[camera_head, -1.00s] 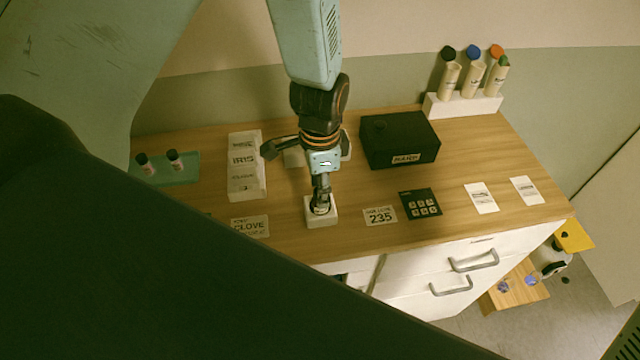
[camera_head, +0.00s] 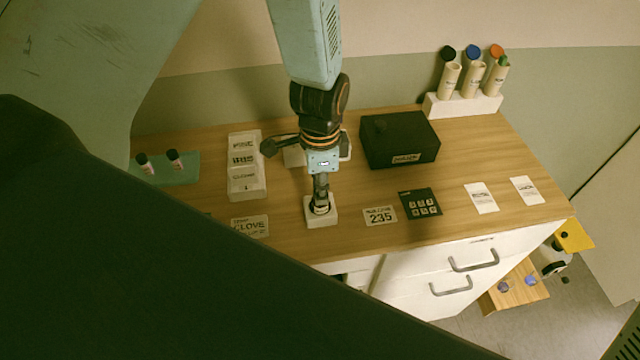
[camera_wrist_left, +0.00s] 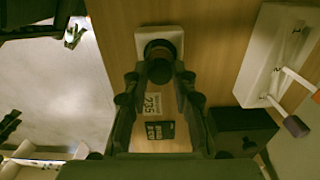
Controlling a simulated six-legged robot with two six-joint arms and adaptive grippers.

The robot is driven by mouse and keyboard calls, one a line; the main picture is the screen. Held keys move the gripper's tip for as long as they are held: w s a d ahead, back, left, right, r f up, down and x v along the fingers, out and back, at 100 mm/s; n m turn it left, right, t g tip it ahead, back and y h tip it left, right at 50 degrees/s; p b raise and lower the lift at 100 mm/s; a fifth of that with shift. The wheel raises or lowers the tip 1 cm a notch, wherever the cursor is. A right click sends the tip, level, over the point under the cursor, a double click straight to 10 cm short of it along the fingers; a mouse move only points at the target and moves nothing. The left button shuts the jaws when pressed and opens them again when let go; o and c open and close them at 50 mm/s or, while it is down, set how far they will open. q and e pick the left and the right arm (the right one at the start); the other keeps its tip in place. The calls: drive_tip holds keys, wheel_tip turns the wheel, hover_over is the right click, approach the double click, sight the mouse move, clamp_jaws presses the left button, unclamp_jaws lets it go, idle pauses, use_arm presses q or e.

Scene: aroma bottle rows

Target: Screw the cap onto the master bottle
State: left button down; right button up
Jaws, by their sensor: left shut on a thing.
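My left gripper (camera_head: 321,205) points down over a small white block (camera_head: 322,220) near the front edge of the desk. In the left wrist view its fingers (camera_wrist_left: 158,75) are shut around a dark round cap (camera_wrist_left: 159,66). The cap sits above the white block, which also shows in that view (camera_wrist_left: 150,33). The bottle under the cap is mostly hidden by the fingers and the cap, so I cannot tell how far the cap is turned on. My right gripper is not in view.
A CLOVE card (camera_head: 250,226) lies left of the block and a 235 card (camera_head: 380,216) right of it, with a black keypad panel (camera_head: 421,204) beyond. A white IRIS rack (camera_head: 245,183), a black box (camera_head: 400,140) and a capped-tube rack (camera_head: 465,106) stand farther back.

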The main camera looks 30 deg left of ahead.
use_arm(q)
drive_tip(key=m, duration=0.8)
drive_tip(key=shift+m, duration=0.3)
drive_tip(key=m, duration=0.8)
drive_tip(key=shift+m, duration=0.4)
drive_tip(key=c, duration=1.2)
unclamp_jaws()
